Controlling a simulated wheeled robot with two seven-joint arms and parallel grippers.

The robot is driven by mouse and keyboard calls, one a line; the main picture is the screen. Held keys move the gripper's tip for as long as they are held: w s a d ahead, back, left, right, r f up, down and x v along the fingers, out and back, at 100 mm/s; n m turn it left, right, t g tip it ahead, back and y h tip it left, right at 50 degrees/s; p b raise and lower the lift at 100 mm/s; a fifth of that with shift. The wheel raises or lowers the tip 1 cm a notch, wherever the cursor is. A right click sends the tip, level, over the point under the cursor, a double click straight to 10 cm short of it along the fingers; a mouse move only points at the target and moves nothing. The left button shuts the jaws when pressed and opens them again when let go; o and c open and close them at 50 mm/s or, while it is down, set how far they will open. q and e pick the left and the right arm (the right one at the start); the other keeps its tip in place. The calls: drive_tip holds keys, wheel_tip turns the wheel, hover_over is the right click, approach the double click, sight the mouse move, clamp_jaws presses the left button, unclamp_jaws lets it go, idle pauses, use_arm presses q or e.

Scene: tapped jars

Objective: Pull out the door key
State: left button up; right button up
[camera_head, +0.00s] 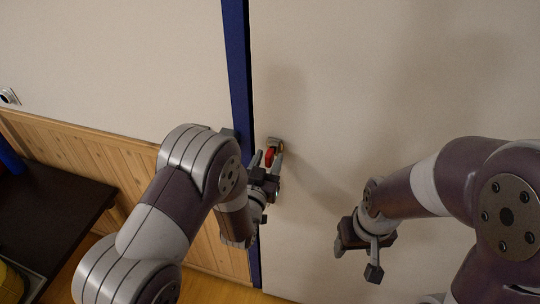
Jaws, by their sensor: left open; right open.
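The door (400,70) is a pale panel beside a dark blue frame. A small red piece (269,157), which looks like the key's head, shows at a metal lock or handle fitting (277,143) near the door's left edge. My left gripper (275,165) is open right at the red piece. Its fingers partly cover the piece, and I cannot tell whether they touch it. My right gripper (356,258) is open and empty, low in front of the door and well right of the lock.
A blue door frame post (238,75) runs just left of the lock. A dark table (50,215) stands at the lower left by wood panelling (125,165). A small wall fitting (9,97) is at the far left. The door's upper area is clear.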

use_arm(q)
drive_tip(key=shift+d, duration=0.1)
idle(0.3)
drive_tip(key=shift+b, duration=0.35)
clamp_jaws()
